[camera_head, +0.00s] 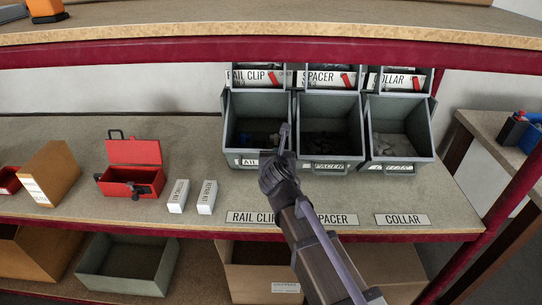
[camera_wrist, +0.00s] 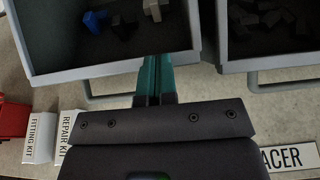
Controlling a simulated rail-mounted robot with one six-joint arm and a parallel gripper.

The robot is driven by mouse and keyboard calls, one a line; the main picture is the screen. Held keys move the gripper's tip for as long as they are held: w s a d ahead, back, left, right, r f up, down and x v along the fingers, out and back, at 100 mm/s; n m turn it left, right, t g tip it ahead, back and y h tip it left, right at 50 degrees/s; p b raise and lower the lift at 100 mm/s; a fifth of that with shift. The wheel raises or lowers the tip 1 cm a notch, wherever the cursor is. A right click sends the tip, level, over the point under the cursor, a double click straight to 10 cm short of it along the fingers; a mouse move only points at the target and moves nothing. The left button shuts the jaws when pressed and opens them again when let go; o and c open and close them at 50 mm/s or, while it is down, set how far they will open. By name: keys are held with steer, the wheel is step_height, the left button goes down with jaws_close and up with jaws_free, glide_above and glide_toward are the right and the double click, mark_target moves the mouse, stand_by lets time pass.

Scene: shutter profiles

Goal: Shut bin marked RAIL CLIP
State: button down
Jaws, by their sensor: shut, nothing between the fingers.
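The grey bin marked RAIL CLIP (camera_head: 258,104) is the left one of three bins standing open in the lower row. Its front label is partly hidden by my gripper, with "AIL" readable. Its front rim shows in the wrist view (camera_wrist: 100,71), with blue, dark and pale parts inside. My gripper (camera_head: 284,132) is shut and empty at the right part of this bin's front. In the wrist view its teal fingertips (camera_wrist: 156,60) overlap the front rim; I cannot tell whether they touch it.
Open SPACER bin (camera_head: 331,103) and COLLAR bin (camera_head: 401,106) stand to the right. Upper bins sit close above. A red toolbox (camera_head: 134,151) and two small white boxes, FITTING KIT (camera_wrist: 39,138) and REPAIR KIT (camera_wrist: 70,125), stand left. The shelf's front strip is mostly clear.

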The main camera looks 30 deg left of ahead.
steer(key=w+r+p, duration=0.1)
steer(key=w+a+r+p, duration=0.1)
steer(key=w+r+p, duration=0.1)
steer(key=shift+a+r, duration=0.2)
steer(key=shift+a, duration=0.1)
steer(key=shift+w+a+r+p, duration=0.35)
steer(key=shift+w+r+p, duration=0.1)
steer(key=shift+w, duration=0.15)
steer(key=shift+w+a+r+p, duration=0.35)
steer(key=shift+w+r+p, duration=0.1)
steer(key=shift+w, duration=0.25)
steer(key=r+p+v, duration=0.2)
steer(key=p+v, duration=0.5)
steer(key=v, duration=0.5)
steer(key=shift+r, duration=0.5)
